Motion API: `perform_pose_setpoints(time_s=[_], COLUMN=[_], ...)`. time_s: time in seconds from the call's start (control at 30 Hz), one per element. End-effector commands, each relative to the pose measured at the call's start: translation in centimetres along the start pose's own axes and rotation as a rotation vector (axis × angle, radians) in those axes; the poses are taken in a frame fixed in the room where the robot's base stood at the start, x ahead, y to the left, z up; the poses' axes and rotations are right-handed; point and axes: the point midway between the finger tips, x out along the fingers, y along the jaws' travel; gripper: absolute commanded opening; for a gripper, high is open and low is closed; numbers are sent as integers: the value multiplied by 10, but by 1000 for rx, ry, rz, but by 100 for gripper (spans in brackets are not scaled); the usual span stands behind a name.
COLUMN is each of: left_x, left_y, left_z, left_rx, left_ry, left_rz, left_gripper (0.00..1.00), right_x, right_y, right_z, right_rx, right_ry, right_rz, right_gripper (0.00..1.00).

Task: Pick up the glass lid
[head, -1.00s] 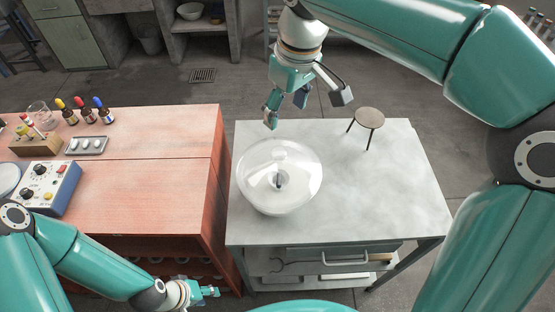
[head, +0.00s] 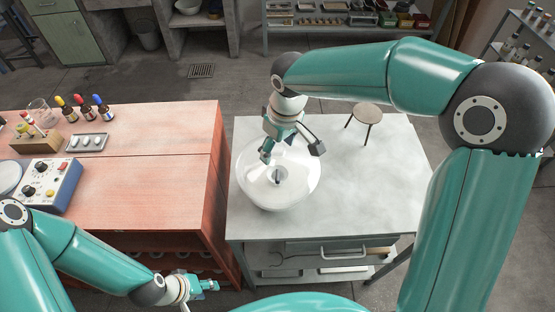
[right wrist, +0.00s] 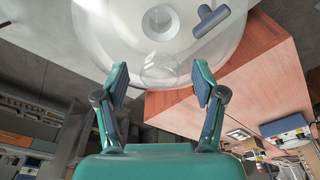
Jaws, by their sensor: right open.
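Something small and dark shows through the glass. My right gripper (head: 277,150) is open over the lid's far part. In the right wrist view the lid (right wrist: 105,35) fills the top, and its round clear knob (right wrist: 160,70) appears between the open fingertips (right wrist: 160,78). I cannot tell whether the fingers touch the knob. My left gripper (head: 208,287) is low at the front, beside the red bench and away from the lid; its jaws are too small to read.
Dropper bottles (head: 86,110), a metal tray (head: 87,143) and a control box (head: 50,187) sit on the red bench (head: 150,185). The grey bench's right side is clear.

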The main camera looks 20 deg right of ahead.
Motion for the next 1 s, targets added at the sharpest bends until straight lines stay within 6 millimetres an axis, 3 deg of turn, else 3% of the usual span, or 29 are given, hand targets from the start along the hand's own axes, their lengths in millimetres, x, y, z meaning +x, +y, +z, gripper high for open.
perform_pose_setpoints(time_s=[0.1, 0.33, 0.73, 1.0], left_x=[-2, -1, -1, -1], left_y=[1, 0, 0, 0], left_z=[0, 0, 0, 0], left_rx=[0, 0, 0, 0], left_ry=[0, 0, 0, 0], left_rz=[0, 0, 0, 0], left_gripper=[40, 40, 40, 40], right_x=[9, 10, 10, 9], right_y=[0, 0, 0, 1], right_z=[0, 0, 0, -1], right_rx=[1, 1, 1, 0], right_ry=[-1, 0, 1, 4], right_rz=[0, 0, 0, 1], right_gripper=[69, 69, 3, 0])
